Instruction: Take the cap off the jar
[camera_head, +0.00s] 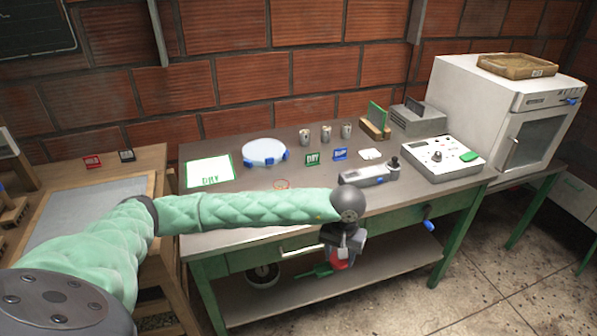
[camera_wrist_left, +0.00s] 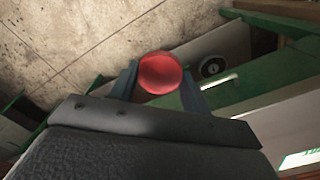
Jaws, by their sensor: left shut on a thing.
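My left gripper (camera_head: 342,254) points down in front of the bench's front edge, above the lower shelf in the picture. It is shut on a round red cap-like piece (camera_wrist_left: 160,72), which sits between the two fingers in the left wrist view. The red piece also shows below the gripper in the head view (camera_head: 341,262). I cannot tell whether a jar body hangs beneath it. No jar is clearly seen elsewhere. My right gripper is not in view.
The bench (camera_head: 240,196) carries several metal cups (camera_head: 326,133), a round blue-clamped dish (camera_head: 265,152), a grey device (camera_head: 368,175) and a control box (camera_head: 442,157). A white oven (camera_head: 500,110) stands right. A green scoop (camera_head: 313,271) lies on the lower shelf.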

